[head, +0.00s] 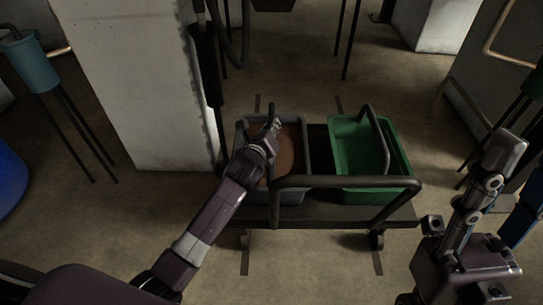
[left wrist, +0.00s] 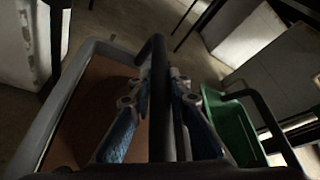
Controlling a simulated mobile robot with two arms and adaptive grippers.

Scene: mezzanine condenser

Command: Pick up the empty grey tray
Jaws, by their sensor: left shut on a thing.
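The grey tray (head: 305,143) sits on the left side of a dark cart, with a flat brown surface inside it. I cannot tell if this brown is its floor or a content. My left gripper (head: 272,132) is over the tray, shut on its dark raised handle. In the left wrist view the handle (left wrist: 157,60) runs between the fingers of the gripper (left wrist: 158,95), with the tray's pale rim (left wrist: 58,105) to the left. My right arm (head: 478,205) is folded at the right; its jaws cannot be made out.
A green tray (head: 402,160) with a dark arched handle stands on the cart to the right, also in the left wrist view (left wrist: 235,130). The cart's rail (head: 345,181) crosses in front of the trays. A pale pillar (head: 135,90) stands behind left. Floor in front is clear.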

